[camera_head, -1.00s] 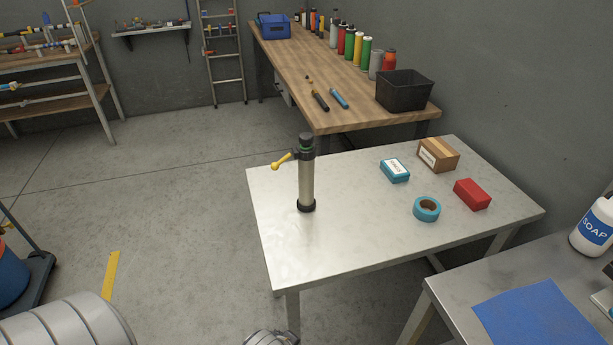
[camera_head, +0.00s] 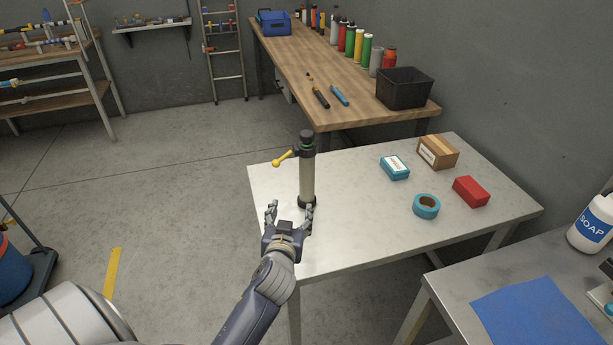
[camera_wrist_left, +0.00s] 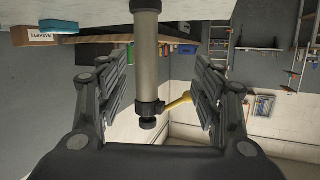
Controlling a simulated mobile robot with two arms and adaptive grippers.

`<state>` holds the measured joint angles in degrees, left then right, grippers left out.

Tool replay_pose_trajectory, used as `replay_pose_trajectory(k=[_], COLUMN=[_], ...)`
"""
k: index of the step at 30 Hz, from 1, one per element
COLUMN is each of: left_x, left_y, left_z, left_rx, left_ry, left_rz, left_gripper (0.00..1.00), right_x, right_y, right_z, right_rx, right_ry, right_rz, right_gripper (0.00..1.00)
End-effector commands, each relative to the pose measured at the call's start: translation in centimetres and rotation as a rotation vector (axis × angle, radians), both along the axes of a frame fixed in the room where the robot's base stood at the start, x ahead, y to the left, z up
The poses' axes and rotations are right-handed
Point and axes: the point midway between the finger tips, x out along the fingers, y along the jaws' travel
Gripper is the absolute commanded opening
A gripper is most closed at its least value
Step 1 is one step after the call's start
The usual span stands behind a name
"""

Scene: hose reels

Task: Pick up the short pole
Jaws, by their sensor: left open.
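The short pole (camera_head: 307,178) stands upright on the pale metal table (camera_head: 350,225), near its left edge. It has a grey shaft, a black foot, a black top and a yellow side handle (camera_head: 283,159). My left gripper (camera_head: 290,208) is open just in front of the pole, low over the table's left part. In the left wrist view the pole (camera_wrist_left: 146,60) hangs upside down between the two spread fingers (camera_wrist_left: 155,95), with a gap on each side. No contact shows. My right gripper is not in view.
A teal box (camera_head: 395,168), a cardboard box (camera_head: 437,152), a red box (camera_head: 471,191) and a blue tape roll (camera_head: 426,206) lie on the table's right half. A wooden bench (camera_head: 335,75) stands behind. A soap bottle (camera_head: 591,225) and blue mat (camera_head: 540,318) are at the lower right.

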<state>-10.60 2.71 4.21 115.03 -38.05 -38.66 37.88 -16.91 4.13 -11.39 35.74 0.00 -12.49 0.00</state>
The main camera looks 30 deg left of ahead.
Motion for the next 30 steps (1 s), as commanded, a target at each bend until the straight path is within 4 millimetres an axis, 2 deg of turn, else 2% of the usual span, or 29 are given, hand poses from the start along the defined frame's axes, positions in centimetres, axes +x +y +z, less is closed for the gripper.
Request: replay_pose_trajectory(k=[1, 3, 9, 18, 30], left_x=[1.7, 3.4, 5.8, 9.7, 12.5], left_y=[0.5, 0.7, 0.8, 2.4, 3.9], left_z=[1.3, 2.8, 4.8, 5.0, 5.0], left_rx=[0.015, 0.032, 0.054, 0.056, 0.056], left_ry=[-0.071, -0.151, -0.254, -0.261, -0.260], left_rz=[-0.003, -0.018, -0.059, -0.064, -0.062], left_gripper=[0.61, 0.61, 0.61, 0.61, 0.61], right_x=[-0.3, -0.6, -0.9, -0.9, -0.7], right_y=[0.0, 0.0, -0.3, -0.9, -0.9], right_z=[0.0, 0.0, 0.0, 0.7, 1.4], right_rx=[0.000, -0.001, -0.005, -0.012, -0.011], right_ry=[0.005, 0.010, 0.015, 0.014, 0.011], right_rz=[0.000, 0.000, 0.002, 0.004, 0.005], right_gripper=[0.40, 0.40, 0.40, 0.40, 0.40])
